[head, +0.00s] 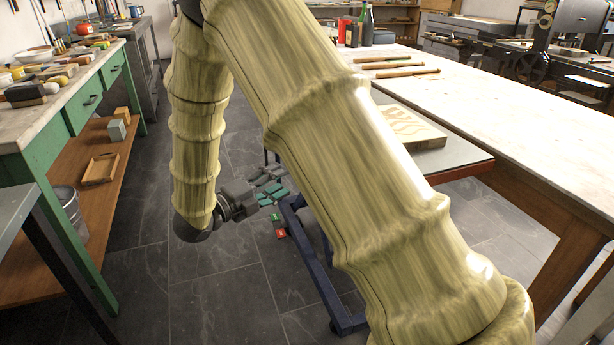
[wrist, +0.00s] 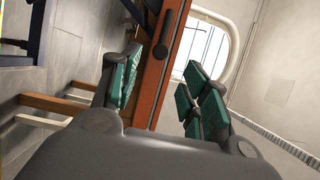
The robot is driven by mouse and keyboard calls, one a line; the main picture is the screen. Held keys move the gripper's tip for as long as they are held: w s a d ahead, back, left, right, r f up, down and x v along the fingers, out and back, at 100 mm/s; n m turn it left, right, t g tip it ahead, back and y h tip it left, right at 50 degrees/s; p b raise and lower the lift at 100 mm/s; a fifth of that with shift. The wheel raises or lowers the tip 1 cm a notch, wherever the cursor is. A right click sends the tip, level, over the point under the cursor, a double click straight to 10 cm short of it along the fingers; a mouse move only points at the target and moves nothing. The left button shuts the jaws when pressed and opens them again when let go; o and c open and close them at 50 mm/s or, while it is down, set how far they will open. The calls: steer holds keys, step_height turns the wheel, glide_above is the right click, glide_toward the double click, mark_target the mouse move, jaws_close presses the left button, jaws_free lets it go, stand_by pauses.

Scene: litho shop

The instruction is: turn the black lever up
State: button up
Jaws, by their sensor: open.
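My gripper (head: 268,187) hangs low over the dark tiled floor in the head view, to the left of the blue metal frame. In the wrist view my gripper (wrist: 163,70) is open, with its teal-padded fingers wide apart and nothing held between them. A long dark bar, seemingly the black lever (wrist: 172,30), shows beyond the fingertips, against an orange-brown panel (wrist: 154,70). It lies along the panel's length and looks apart from the fingers. I cannot make out the lever in the head view.
A blue frame (head: 318,262) stands close to my gripper. Small green (head: 277,217) and red (head: 281,233) pieces show below it. A green bench (head: 50,133) is at left and a long pale-topped table (head: 520,115) at right. Floor between is mostly clear.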

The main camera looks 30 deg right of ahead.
steer(key=d, duration=0.3)
steer(key=w+d+b, duration=0.1)
steer(key=d, duration=0.6)
steer(key=shift+w+d+b, duration=0.3)
steer(key=shift+w+b, duration=0.05)
jaws_close()
